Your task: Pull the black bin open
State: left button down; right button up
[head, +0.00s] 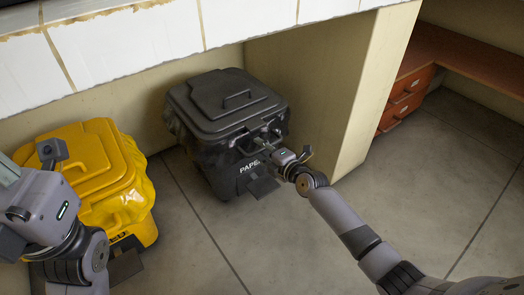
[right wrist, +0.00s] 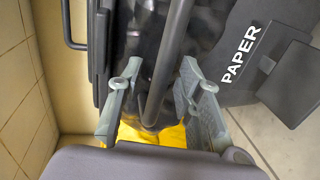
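The black bin (head: 225,115) stands on the floor under the counter, its lid (head: 218,95) down and a handle on top. White "PAPER" lettering is on its front. In the right wrist view the lettering (right wrist: 240,55) shows at the upper right. My right gripper (head: 268,140) is at the bin's front, near the lid edge. In the right wrist view its two fingers (right wrist: 160,90) are apart, with a dark bar (right wrist: 165,65) of the bin between them and gaps on both sides. My left gripper (head: 48,155) is over the yellow bin; its finger gap is unclear.
A yellow bin (head: 95,170) stands left of the black bin. A beige wall panel (head: 355,100) rises close on the right. The tiled counter (head: 120,45) overhangs behind. A pedal (head: 263,187) sticks out at the black bin's front. The floor in front is clear.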

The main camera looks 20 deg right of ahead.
jog(key=shift+c, duration=0.4)
grip_shut()
dwell(0.4)
